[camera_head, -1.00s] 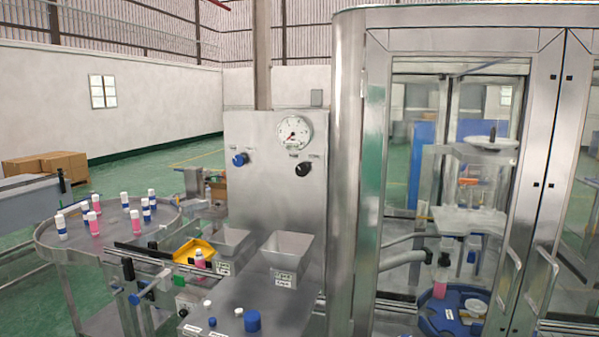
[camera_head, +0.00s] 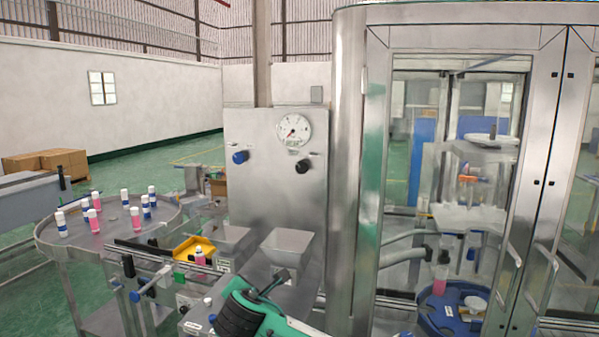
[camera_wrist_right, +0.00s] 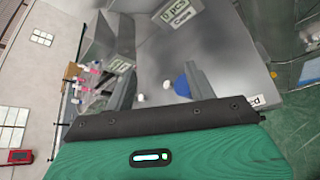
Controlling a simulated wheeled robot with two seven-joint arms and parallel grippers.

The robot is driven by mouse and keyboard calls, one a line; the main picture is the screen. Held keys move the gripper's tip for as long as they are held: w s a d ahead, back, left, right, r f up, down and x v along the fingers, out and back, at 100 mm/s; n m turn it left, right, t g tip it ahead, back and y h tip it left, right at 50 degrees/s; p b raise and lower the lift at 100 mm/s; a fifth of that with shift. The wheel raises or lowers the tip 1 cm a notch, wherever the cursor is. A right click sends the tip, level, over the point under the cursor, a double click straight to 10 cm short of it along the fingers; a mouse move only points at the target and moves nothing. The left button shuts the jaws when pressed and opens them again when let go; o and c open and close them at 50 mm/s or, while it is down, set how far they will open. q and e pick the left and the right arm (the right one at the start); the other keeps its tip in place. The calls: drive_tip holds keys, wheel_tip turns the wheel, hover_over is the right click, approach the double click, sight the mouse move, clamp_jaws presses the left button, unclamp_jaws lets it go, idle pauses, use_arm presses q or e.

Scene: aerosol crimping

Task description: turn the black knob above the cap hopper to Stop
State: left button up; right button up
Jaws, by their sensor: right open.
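The black knob (camera_head: 302,166) is on the upright steel panel (camera_head: 260,195), below and right of the round gauge. The small lettering by it is too small to read. The cap hopper (camera_head: 284,246) is a steel funnel below the knob; its label reads "PCS Caps" in the right wrist view (camera_wrist_right: 178,14). My right gripper (camera_head: 270,284), green and black, is in front of this hopper, low and well apart from the knob. Its two fingers are spread and empty in the right wrist view (camera_wrist_right: 160,86). My left gripper is out of view.
A blue knob (camera_head: 240,157) sits left of the black one, and the gauge (camera_head: 294,130) above. A second hopper (camera_head: 231,239) is on the left. The glass-doored steel cabinet (camera_head: 346,170) stands close on the right. The panel face around the knob is clear.

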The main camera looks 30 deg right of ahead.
drive_tip(key=w+d+r+n+h, duration=0.25)
drive_tip(key=d+r, duration=0.25)
drive_tip(key=r, duration=0.8)
drive_tip(key=h, duration=0.4)
approach(301, 170)
drive_tip(key=shift+n, duration=0.35)
drive_tip(key=p+x, duration=0.6)
drive_tip(key=x, duration=0.1)
drive_tip(key=shift+s+r+p, duration=0.1)
drive_tip(key=shift+r+p, duration=0.1)
drive_tip(key=shift+p, duration=0.2)
drive_tip(key=shift+w+d+f+t, duration=0.15)
drive_tip(key=shift+w+d+t, duration=0.15)
drive_tip(key=shift+w+d, duration=0.2)
drive_tip(key=shift+c, duration=0.2)
drive_tip(key=c, duration=0.9)
